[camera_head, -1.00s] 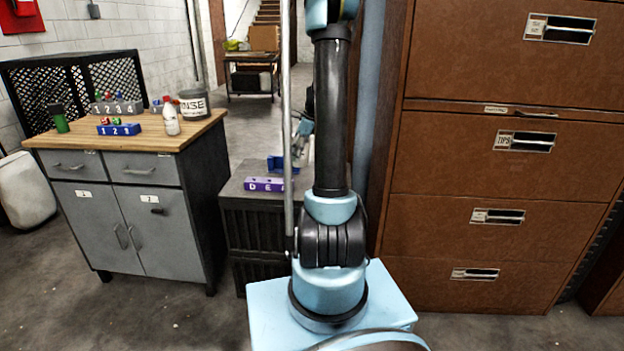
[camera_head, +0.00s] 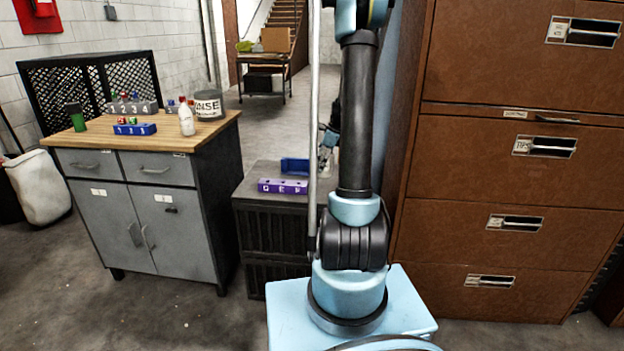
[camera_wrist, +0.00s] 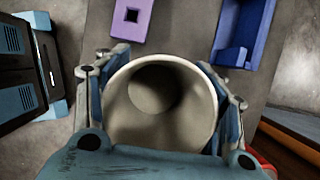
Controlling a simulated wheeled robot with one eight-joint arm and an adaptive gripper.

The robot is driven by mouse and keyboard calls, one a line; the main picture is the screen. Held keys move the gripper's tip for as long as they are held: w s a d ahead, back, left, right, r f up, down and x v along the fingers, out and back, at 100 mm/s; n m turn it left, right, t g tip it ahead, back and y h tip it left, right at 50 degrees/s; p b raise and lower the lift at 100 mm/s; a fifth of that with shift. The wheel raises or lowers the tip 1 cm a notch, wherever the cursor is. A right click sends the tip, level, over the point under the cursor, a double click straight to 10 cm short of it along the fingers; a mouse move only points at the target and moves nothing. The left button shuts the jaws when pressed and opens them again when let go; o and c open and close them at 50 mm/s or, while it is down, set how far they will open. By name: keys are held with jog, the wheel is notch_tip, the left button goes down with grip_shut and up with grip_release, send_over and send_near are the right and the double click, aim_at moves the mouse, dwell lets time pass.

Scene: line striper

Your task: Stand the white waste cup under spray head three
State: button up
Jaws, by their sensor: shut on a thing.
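The white waste cup (camera_wrist: 160,105) fills the middle of the wrist view, seen from above with its open round mouth and empty-looking inside. My gripper (camera_wrist: 162,100) is shut on it, with one finger at each side of the cup's wall. In the head view my gripper (camera_head: 327,140) is small and partly hidden behind my own arm, above the low dark cabinet. I cannot make out spray head three in either view.
A purple lettered block (camera_head: 283,186) and a blue open tray (camera_head: 295,165) sit on the dark cabinet (camera_head: 265,215). A wood-topped bench (camera_head: 215,125) with numbered blocks, a white bottle (camera_head: 186,119) and a rinse pot (camera_head: 208,105) stands left. A brown drawer cabinet (camera_head: 500,185) stands close right.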

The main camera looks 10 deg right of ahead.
aim_at(319, 175)
jog(key=shift+f, duration=2.95)
jog(key=o, duration=1.2)
